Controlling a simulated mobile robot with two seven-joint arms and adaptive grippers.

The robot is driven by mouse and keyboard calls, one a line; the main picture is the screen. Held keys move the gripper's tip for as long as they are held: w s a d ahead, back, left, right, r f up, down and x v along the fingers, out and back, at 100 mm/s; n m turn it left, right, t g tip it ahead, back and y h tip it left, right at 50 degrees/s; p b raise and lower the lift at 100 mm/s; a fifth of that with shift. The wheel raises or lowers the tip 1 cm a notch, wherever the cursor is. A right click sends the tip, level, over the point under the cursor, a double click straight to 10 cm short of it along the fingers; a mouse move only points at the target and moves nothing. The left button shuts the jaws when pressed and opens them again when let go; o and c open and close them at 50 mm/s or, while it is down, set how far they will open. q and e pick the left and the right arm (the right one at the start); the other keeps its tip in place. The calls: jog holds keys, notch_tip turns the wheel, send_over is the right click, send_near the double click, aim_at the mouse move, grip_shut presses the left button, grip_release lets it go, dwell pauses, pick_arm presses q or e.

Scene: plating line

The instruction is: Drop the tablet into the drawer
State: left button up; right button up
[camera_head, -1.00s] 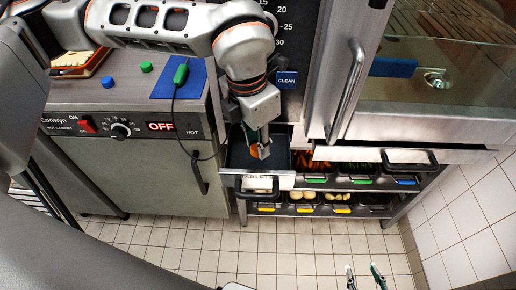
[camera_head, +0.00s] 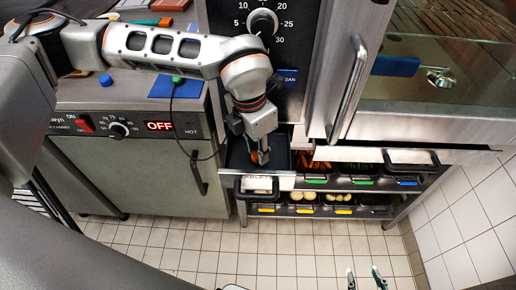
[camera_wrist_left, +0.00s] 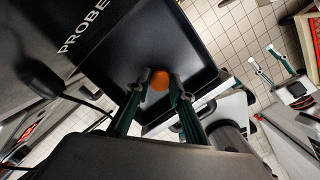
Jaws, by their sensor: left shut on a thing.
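The tablet is a small round orange thing (camera_wrist_left: 159,80) between the fingertips of my left gripper (camera_wrist_left: 160,78) in the wrist view. In the head view my left gripper (camera_head: 262,157) points down into the open black drawer (camera_head: 237,160), shut on the tablet, whose edge (camera_head: 253,155) shows beside a finger. The drawer floor (camera_wrist_left: 125,45) lies beneath the tablet in the wrist view; I cannot tell the gap between them. My right gripper (camera_head: 367,278) is at the bottom edge of the head view, fingers apart and empty; it also shows in the wrist view (camera_wrist_left: 270,62).
Another drawer front with a black handle (camera_head: 411,165) is to the right, above racks of food pans (camera_head: 315,197). A cabinet door handle (camera_head: 347,88) stands close by on the right. A hot cabinet (camera_head: 150,170) is on the left. A black cable (camera_head: 172,115) hangs near my arm.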

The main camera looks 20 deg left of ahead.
pick_arm(q)
jog(key=shift+f, duration=0.55)
jog(key=shift+f, duration=0.1)
jog(key=o, duration=0.9)
jog(key=shift+o, duration=0.2)
